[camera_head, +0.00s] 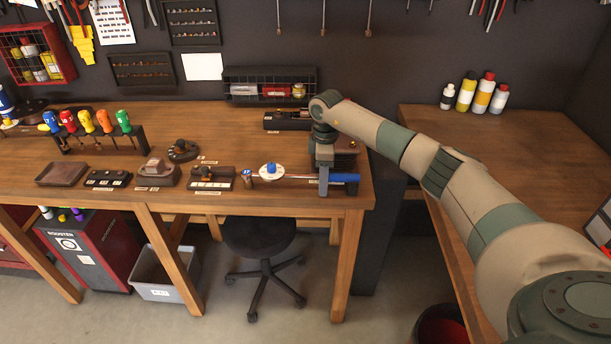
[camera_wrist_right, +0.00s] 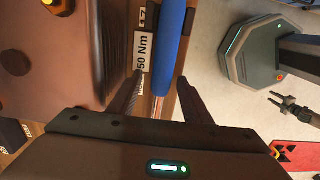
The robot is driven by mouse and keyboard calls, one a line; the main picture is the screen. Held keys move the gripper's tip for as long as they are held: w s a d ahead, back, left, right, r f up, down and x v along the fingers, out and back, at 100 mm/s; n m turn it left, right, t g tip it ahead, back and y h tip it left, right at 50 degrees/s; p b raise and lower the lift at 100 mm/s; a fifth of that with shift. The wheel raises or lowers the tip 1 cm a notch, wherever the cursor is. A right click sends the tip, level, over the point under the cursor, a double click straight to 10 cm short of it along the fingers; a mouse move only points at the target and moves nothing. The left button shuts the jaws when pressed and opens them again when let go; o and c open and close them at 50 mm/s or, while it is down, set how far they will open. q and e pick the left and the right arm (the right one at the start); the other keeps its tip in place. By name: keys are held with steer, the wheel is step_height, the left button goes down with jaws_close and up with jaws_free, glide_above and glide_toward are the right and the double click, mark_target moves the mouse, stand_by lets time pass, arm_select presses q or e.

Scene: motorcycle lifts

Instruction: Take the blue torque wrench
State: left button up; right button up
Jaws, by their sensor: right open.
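The blue torque wrench (camera_head: 346,178) lies near the front edge of the wooden workbench, its steel shaft pointing left and its blue handle right. My right gripper (camera_head: 323,186) points down over the wrench, by the left part of the handle. In the right wrist view the blue handle (camera_wrist_right: 171,45) runs between the two open fingers of this gripper (camera_wrist_right: 157,97), which do not visibly squeeze it. A label ending in "50 Nm" (camera_wrist_right: 143,55) is beside the handle.
A white disc with a blue knob (camera_head: 271,170) stands close to the wrench's shaft. A dark block with small parts (camera_head: 211,179) is farther left. A black stool (camera_head: 260,236) is under the bench. The side bench (camera_head: 500,150) is mostly clear.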

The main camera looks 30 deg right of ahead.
jaws_close()
steer(key=shift+w, duration=0.1)
steer(key=shift+r, duration=0.2)
steer(key=shift+r+b, duration=0.65)
step_height(320, 180, up, 2)
steer(key=shift+r+b, duration=0.2)
steer(key=shift+b, duration=0.5)
steer(key=s+d+r+b, duration=0.3)
steer(key=s+r, duration=0.4)
steer(key=s, duration=0.4)
steer(key=shift+d+b, duration=0.2)
steer(key=shift+b, duration=0.4)
steer(key=shift+s, duration=0.1)
